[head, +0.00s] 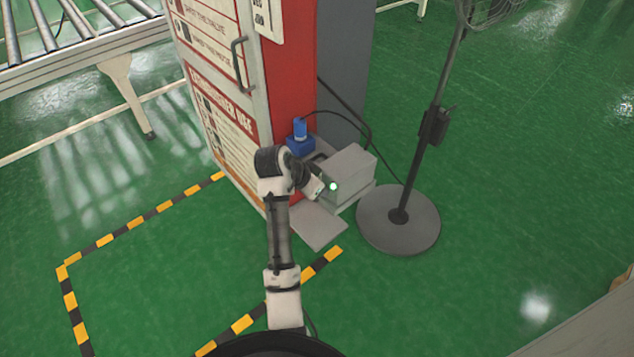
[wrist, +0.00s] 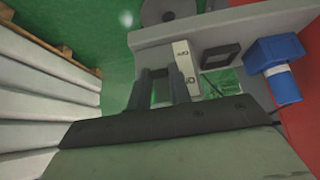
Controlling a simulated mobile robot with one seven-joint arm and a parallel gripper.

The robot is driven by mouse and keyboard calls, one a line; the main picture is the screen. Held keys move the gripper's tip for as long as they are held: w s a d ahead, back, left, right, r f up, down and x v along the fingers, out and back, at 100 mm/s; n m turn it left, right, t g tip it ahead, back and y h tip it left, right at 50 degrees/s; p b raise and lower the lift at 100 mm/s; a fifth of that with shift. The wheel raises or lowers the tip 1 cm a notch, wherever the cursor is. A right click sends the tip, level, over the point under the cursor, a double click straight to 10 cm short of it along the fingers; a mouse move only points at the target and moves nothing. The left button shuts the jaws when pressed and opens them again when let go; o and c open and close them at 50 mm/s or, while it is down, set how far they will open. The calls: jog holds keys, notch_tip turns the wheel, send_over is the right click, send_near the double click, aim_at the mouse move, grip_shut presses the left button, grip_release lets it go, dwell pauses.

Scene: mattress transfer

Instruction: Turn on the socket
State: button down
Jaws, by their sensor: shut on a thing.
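The grey socket box (head: 350,170) stands at the foot of the red cabinet; it also shows in the wrist view (wrist: 220,32). A blue plug (head: 300,130) stands beside it, at the right in the wrist view (wrist: 276,65). In the wrist view my gripper's two dark fingers (wrist: 163,82) are a little apart, against the box beside a pale marked panel (wrist: 185,62). They are shut on a part of the box; my gripper hides exactly which part.
A pedestal fan's round base (head: 398,220) stands close right of the box. The red cabinet (head: 290,70) rises behind it, with a cable running down. A roller conveyor (head: 70,55) is at upper left. Green floor is open at left and right.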

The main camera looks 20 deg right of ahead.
dwell(0.3)
jog(key=c, duration=1.3)
grip_release()
jog(key=shift+d+p+v, duration=0.2)
jog(key=shift+p+v, duration=1)
jog(key=shift+v, duration=5.7)
jog(key=shift+w+r, duration=0.1)
jog(key=shift+r, duration=0.05)
